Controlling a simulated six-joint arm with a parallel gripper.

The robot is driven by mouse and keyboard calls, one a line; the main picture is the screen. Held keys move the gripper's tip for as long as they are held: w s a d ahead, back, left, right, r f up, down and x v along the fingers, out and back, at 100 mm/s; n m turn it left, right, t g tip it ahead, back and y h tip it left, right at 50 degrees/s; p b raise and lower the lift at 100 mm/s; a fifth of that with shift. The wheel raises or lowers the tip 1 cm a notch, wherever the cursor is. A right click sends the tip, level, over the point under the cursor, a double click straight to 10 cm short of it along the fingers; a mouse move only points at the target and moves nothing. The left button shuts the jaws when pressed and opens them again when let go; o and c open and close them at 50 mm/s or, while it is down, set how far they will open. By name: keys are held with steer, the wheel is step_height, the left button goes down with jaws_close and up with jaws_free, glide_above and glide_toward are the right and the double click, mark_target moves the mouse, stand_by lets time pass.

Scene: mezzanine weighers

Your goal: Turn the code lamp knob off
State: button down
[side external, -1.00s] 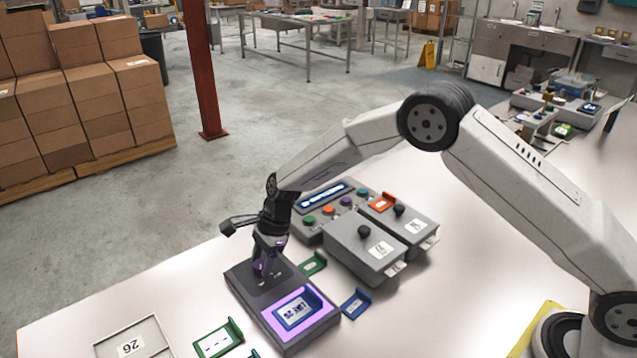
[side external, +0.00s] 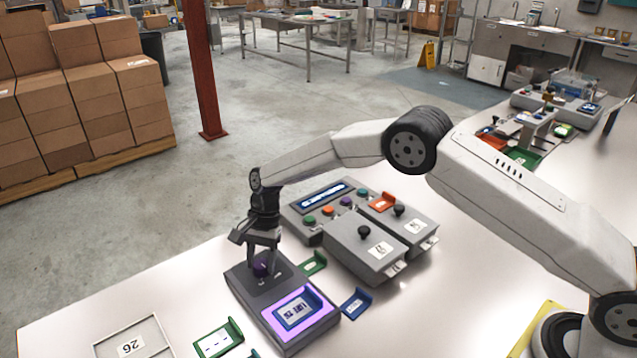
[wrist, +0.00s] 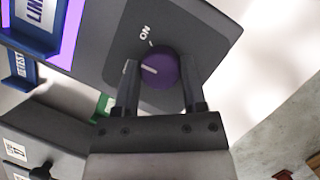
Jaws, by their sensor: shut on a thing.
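The code lamp is a dark grey box (side external: 246,284) with a lit purple panel (side external: 323,313) that bears a blue card holder (side external: 297,310). Its purple knob (wrist: 160,71) has a white pointer line and stands near the "ON" label; the pointer lies tilted to the label's mark. In the side view the knob (side external: 261,268) is partly hidden by the fingers. My gripper (side external: 262,262) points down over the box. In the wrist view my gripper (wrist: 160,80) has one finger on each side of the knob and is shut on it.
Grey lidded boxes (side external: 362,246) with black knobs and a console with coloured buttons (side external: 328,210) stand behind the lamp. Green holders (side external: 218,341) and a blue holder (side external: 356,303) lie close around it. A tray marked 26 (side external: 133,347) is at front left.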

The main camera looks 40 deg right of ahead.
steer(key=n+h, duration=0.1)
steer(key=n, duration=0.2)
steer(key=n+g+h, duration=0.1)
steer(key=n, duration=0.2)
steer(key=shift+w, duration=0.1)
steer(key=shift+n+g, duration=0.3)
steer(key=shift+c, duration=0.7)
jaws_free()
steer(key=v, duration=0.8)
steer(key=shift+a, duration=0.1)
